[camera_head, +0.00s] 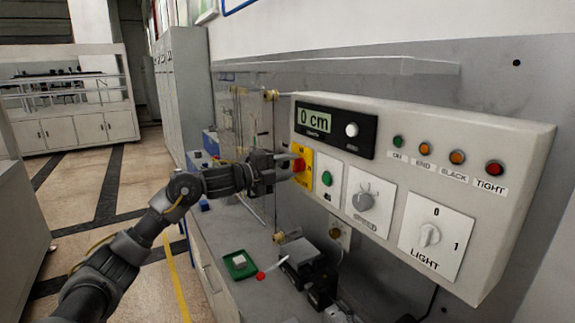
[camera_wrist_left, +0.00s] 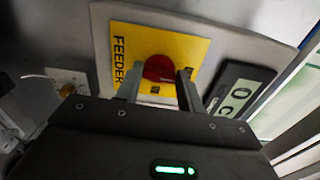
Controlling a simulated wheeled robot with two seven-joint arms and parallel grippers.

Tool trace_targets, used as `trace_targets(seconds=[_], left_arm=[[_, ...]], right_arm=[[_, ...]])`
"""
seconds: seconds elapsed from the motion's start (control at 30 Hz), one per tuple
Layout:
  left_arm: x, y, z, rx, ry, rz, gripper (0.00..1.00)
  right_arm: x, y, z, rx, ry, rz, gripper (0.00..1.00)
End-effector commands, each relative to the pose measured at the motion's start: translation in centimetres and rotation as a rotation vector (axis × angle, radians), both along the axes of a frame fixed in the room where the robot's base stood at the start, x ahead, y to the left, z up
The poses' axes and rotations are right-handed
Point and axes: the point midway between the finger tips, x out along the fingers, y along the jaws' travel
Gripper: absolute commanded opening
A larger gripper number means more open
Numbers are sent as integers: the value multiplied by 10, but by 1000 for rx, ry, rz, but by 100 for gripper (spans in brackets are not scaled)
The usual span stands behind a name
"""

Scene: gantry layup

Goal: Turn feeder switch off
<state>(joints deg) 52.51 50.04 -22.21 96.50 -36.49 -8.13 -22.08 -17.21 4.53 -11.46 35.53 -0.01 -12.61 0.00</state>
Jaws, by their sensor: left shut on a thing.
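The feeder switch is a red knob (camera_head: 298,165) on a yellow plate (camera_head: 303,178) at the left end of the control panel. In the left wrist view the red knob (camera_wrist_left: 158,68) sits on the yellow plate (camera_wrist_left: 190,48) marked FEEDER. My left gripper (camera_head: 292,166) is at the knob, its two fingers (camera_wrist_left: 158,88) on either side of it and shut on it. The fingers hide part of the knob, so its exact setting cannot be told. My right gripper is not in view.
The panel (camera_head: 500,150) also carries a display (camera_head: 316,121) reading 0 cm, a green button (camera_head: 327,178), a speed knob (camera_head: 363,201), a light switch (camera_head: 430,235) and several indicator lamps. A green tray (camera_head: 240,272) lies on the bench below.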

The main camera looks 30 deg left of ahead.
Motion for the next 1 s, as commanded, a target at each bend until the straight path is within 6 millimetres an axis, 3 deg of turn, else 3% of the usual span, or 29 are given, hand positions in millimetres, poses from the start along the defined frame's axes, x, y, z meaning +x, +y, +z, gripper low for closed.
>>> trace_targets(seconds=[0.7, 0.73, 0.87, 1.0], left_arm=[[0, 0, 0, -59, 34, 1, 15], [0, 0, 0, -59, 34, 1, 42], [0, 0, 0, -58, 34, 1, 59], [0, 0, 0, -57, 33, 0, 60]], right_arm=[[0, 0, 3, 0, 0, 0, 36], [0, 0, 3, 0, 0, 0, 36], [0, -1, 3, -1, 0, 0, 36], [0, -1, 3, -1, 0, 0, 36]])
